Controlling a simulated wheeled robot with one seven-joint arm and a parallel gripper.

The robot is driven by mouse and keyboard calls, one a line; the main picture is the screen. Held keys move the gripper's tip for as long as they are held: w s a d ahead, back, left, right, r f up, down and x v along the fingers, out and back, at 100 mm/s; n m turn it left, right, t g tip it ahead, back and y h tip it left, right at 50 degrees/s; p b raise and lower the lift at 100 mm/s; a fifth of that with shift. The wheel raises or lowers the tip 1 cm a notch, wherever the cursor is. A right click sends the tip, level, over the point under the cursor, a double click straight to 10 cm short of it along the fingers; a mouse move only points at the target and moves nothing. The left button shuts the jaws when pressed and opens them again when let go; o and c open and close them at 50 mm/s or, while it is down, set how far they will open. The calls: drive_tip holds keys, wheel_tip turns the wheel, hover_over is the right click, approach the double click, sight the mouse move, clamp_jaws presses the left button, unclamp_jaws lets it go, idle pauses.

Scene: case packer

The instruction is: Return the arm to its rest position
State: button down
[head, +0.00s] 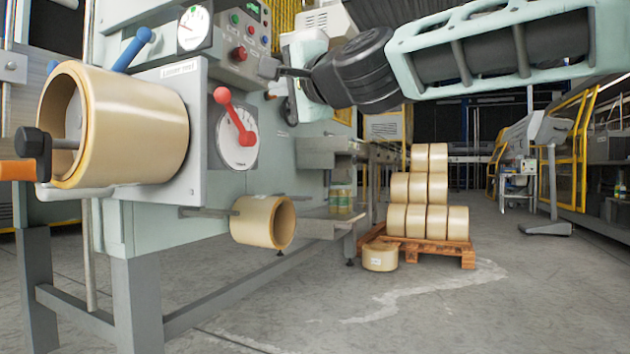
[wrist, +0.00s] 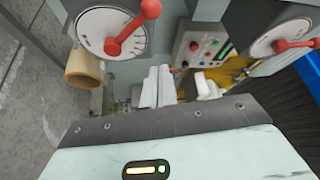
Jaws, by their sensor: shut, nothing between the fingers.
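My arm (head: 490,50) reaches in from the upper right of the head view, pale green with dark joints. My gripper (head: 287,73) is at its left end, beside the case packer's control panel (head: 245,35). It is shut and empty, and appears clear of the panel, though the gap is hard to judge. In the wrist view, the pale hand with its dark plate (wrist: 165,122) fills the bottom. The panel (wrist: 208,50) shows beyond it, between two dials with red levers, the left (wrist: 125,32) and the right (wrist: 290,42).
The machine carries a large tape roll (head: 130,120), a red-lever dial (head: 237,130) and a lower roll (head: 263,221). Stacked rolls (head: 428,190) stand on a wooden pallet (head: 440,248); one roll (head: 380,257) lies on the floor. Open floor (head: 520,290) lies to the right.

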drive_tip(key=s+d+f+n+g+h+p, duration=0.25)
drive_tip(key=s+f+n+g+p, duration=0.3)
drive_tip(key=s+f, duration=0.35)
drive_tip(key=s+d+f+n+g+h+p, duration=0.2)
drive_tip(key=s+f+n+g+h+p, duration=0.15)
drive_tip(key=s+f+p, duration=0.55)
drive_tip(key=s+d+f+n+g+h+p, duration=0.3)
drive_tip(key=s+d+f, duration=0.3)
drive_tip(key=d, duration=0.5)
drive_tip(key=s+d+f+n+g+h+p, duration=0.2)
drive_tip(key=s+d+f+g+h+p, duration=0.15)
drive_tip(key=s+d, duration=0.6)
wheel_tip(320, 180, up, 36)
drive_tip(key=w+p, duration=0.1)
drive_tip(key=p, duration=3.5)
drive_tip(key=shift+w+a+t+p, duration=0.2)
drive_tip(key=shift+w+t+p, duration=0.05)
drive_tip(key=shift+t+p, duration=0.2)
drive_tip(key=shift+a+r, duration=0.1)
